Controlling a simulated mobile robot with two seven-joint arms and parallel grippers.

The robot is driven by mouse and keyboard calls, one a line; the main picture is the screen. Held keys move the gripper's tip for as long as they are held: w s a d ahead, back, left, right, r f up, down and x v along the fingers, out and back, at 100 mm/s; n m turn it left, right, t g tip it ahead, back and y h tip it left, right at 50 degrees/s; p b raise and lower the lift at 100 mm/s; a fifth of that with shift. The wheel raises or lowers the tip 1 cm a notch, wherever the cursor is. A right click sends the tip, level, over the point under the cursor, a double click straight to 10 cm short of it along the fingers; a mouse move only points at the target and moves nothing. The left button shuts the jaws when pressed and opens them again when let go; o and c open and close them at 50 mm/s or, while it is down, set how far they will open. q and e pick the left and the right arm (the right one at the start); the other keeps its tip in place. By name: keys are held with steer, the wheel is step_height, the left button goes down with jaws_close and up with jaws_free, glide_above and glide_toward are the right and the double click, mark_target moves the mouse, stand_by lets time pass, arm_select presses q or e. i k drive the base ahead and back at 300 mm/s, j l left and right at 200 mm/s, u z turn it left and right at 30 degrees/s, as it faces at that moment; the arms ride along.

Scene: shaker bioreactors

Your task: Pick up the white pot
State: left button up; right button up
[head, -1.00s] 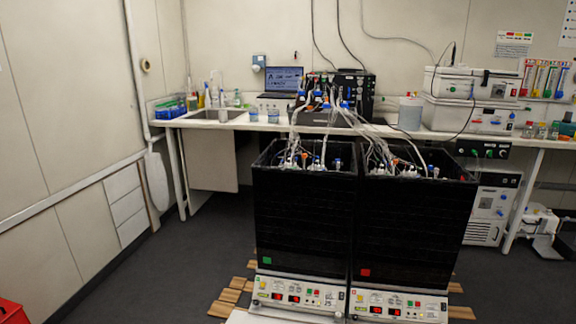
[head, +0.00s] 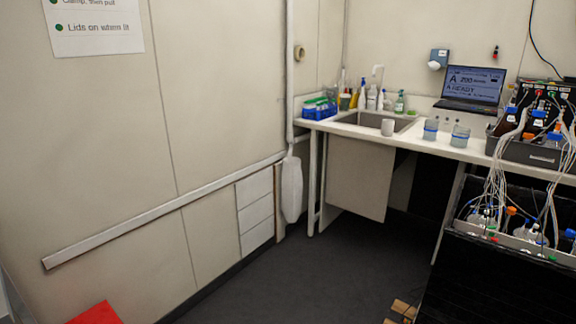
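A small white pot-like vessel (head: 388,127) stands upright at the front edge of the sink (head: 372,120), on the left part of the bench. I cannot tell for sure that it is the task's white pot. Neither of my grippers is in view.
Two bluish jars (head: 431,128) and a laptop (head: 472,88) stand right of the sink; bottles and a blue rack (head: 319,110) stand behind and left. A black shaker box (head: 490,275) with tubing blocks the lower right. Dark floor (head: 310,275) is clear before the bench. A red object (head: 95,315) is lower left.

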mark_target(388, 125)
steer(key=i, duration=0.95)
steer(key=i+j+z, duration=0.15)
steer(key=i, duration=0.75)
